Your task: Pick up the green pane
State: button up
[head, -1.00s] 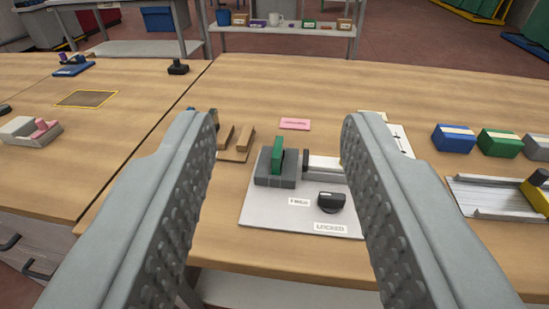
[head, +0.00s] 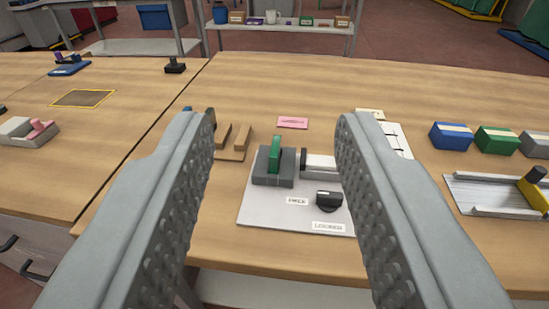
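The green pane (head: 275,153) stands upright in a dark grey block (head: 272,180) on a light grey plate (head: 258,212). A white cylinder-like part with a dark end (head: 318,161) lies just right of the block. A black knob (head: 328,200) sits on the plate between one label that seems to read "FREE" (head: 297,201) and another reading "LOCKED" (head: 327,227). My gripper (head: 278,125) is open and empty. Its two fingers frame the plate from left and right in the picture, and the pane shows between them, touching neither.
A wooden slotted rack (head: 231,155) stands left of the block, and a pink card (head: 292,122) lies behind it. Blue (head: 452,137) and green (head: 498,139) boxes stand at right, behind a metal channel tray (head: 475,191) with a yellow end. A second table holds small fixtures at left.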

jog(key=w+g, duration=0.7)
jog(key=w, duration=0.6)
jog(key=m+g, duration=0.2)
jog(key=g, duration=0.8)
send_over(276, 145)
notch_tip(276, 145, down, 4)
jog(key=f, duration=1.2)
jog(key=shift+s+a+f, duration=0.15)
jog(key=shift+a+f, duration=0.1)
jog(key=shift+f, duration=0.05)
jog(key=shift+d+f, duration=0.2)
jog(key=shift+f, duration=2.5)
grip_shut()
